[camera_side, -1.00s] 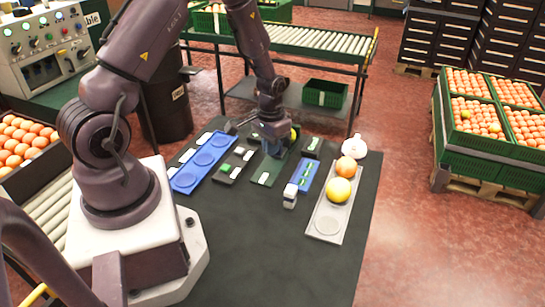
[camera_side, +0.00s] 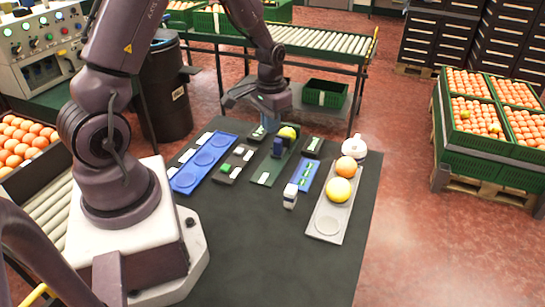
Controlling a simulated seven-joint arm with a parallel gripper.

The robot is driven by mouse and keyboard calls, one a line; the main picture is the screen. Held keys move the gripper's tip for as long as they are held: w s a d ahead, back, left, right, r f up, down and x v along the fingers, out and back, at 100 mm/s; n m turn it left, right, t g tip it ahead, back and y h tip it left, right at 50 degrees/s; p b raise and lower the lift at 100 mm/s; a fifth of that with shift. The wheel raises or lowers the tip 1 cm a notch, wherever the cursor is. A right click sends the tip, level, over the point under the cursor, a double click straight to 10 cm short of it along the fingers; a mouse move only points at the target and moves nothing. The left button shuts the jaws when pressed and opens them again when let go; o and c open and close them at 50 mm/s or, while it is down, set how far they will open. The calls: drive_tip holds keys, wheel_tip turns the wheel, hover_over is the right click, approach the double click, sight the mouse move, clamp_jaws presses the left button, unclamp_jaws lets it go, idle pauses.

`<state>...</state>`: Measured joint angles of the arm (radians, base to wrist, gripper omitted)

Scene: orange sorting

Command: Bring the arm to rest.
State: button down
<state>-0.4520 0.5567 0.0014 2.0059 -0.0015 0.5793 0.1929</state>
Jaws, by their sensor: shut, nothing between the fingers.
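My gripper (camera_side: 270,122) is shut and empty. It hangs above the back edge of the dark table mat, over the far end of the dark green tray (camera_side: 262,178).
A blue tray (camera_side: 186,180) with empty round recesses lies at the left. The front mat is clear.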

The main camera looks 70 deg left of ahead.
drive_tip(key=shift+s, duration=0.1)
drive_tip(key=s+d+r+m+t, duration=0.1)
drive_tip(key=s+d+r+t, duration=0.1)
drive_tip(key=s+d+r, duration=0.2)
drive_tip(key=s+d+r+m+t, duration=0.1)
drive_tip(key=s+d+r, duration=0.4)
drive_tip(key=r, duration=0.6)
drive_tip(key=s+d+r+m+t, duration=0.1)
drive_tip(key=s+d+r+t, duration=0.1)
drive_tip(key=s+d+r, duration=0.2)
drive_tip(key=d+r, duration=0.3)
drive_tip(key=shift+s+r+t, duration=0.2)
drive_tip(key=shift+r+t, duration=0.1)
drive_tip(key=shift+r, duration=0.1)
